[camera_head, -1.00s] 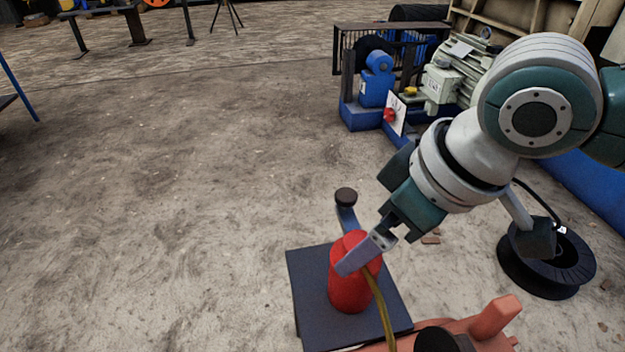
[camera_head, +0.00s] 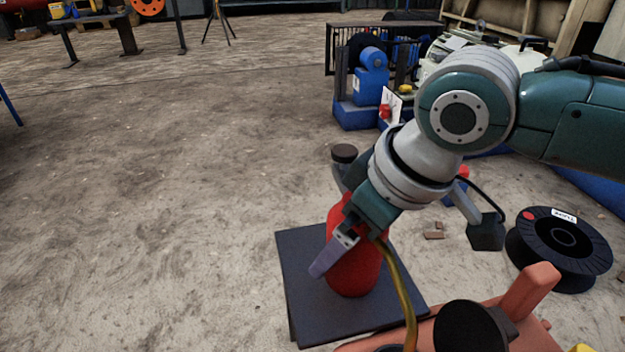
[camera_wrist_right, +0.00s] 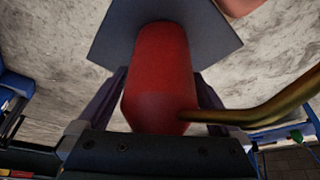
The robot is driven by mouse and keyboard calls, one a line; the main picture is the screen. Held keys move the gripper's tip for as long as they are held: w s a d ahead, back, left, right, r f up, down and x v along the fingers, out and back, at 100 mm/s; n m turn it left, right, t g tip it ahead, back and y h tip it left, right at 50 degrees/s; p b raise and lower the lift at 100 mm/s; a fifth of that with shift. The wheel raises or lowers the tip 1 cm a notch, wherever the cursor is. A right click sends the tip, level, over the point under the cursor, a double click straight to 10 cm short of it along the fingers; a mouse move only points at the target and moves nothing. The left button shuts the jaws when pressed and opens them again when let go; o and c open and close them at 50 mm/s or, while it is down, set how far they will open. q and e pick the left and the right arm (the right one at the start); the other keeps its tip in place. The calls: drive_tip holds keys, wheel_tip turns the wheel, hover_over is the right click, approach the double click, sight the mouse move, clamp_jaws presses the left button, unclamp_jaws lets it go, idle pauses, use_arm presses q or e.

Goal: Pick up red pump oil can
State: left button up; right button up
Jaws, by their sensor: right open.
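The red pump oil can (camera_head: 355,272) stands upright on a small dark square table (camera_head: 300,262). Its brass spout (camera_head: 400,283) runs down toward the front right, and a black round knob (camera_head: 344,153) shows above and behind it. My right gripper (camera_head: 335,258) is at the can, with one finger in front of its left side. In the right wrist view the can (camera_wrist_right: 160,75) lies between the two open fingers (camera_wrist_right: 160,100), and the spout (camera_wrist_right: 265,110) sticks out to the right. Contact between fingers and can cannot be told. My left gripper is not in view.
An orange-red machine part (camera_head: 530,292) stands close to the table's front right. A black cable reel (camera_head: 560,245) lies on the floor at right. Blue machinery (camera_head: 370,88) stands behind.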

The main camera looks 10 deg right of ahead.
drive_tip(key=shift+r, duration=0.1)
drive_tip(key=c, duration=1.5)
clamp_jaws()
drive_tip(key=shift+r, duration=0.1)
